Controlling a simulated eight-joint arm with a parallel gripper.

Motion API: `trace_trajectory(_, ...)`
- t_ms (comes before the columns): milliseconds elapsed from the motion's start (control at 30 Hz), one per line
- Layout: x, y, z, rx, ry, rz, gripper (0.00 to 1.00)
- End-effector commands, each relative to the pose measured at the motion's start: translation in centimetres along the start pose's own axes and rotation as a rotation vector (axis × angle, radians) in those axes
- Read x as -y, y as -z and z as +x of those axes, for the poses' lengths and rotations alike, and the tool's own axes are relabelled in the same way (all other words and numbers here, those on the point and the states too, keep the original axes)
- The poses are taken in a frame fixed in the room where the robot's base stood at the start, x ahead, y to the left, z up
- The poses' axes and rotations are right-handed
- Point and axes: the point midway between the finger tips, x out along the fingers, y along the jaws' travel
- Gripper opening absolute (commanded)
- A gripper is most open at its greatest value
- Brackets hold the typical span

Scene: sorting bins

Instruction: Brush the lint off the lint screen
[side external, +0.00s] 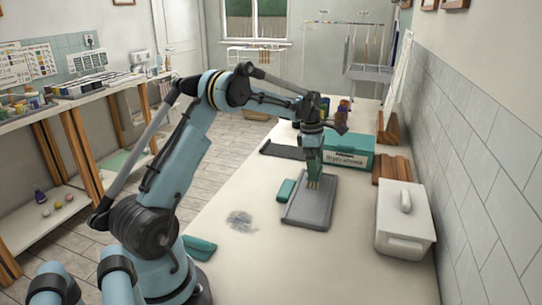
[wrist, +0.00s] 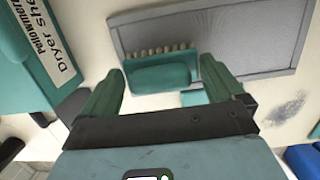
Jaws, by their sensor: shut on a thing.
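The lint screen (side external: 308,207) is a grey framed panel lying flat on the pale table; it also shows in the wrist view (wrist: 225,45). My gripper (side external: 314,172) is above the screen's far half, pointing down. In the wrist view my gripper's two green fingers (wrist: 160,88) stand either side of a teal brush (wrist: 160,75), shut on it. The brush's pale bristles point at the screen in the side view; I cannot tell whether they touch it. A grey smudge of lint (side external: 241,221) lies on the table left of the screen; it also shows in the wrist view (wrist: 286,108).
A teal dryer-sheet box (side external: 347,160) stands behind the screen. A white lidded container (side external: 405,225) stands at right, near the wall. A small teal block (side external: 285,191) lies beside the screen's left edge. Another teal item (side external: 200,249) lies nearer. The front table is mostly clear.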

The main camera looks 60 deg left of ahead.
Motion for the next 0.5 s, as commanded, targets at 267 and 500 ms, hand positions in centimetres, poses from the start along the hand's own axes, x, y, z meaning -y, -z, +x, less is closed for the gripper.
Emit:
trace_trajectory(267,-2.6,-0.1,0.1,0.000,-0.001,0.001,0.62)
trace_trajectory(500,-4.3,-0.1,0.1,0.000,-0.001,0.001,0.62)
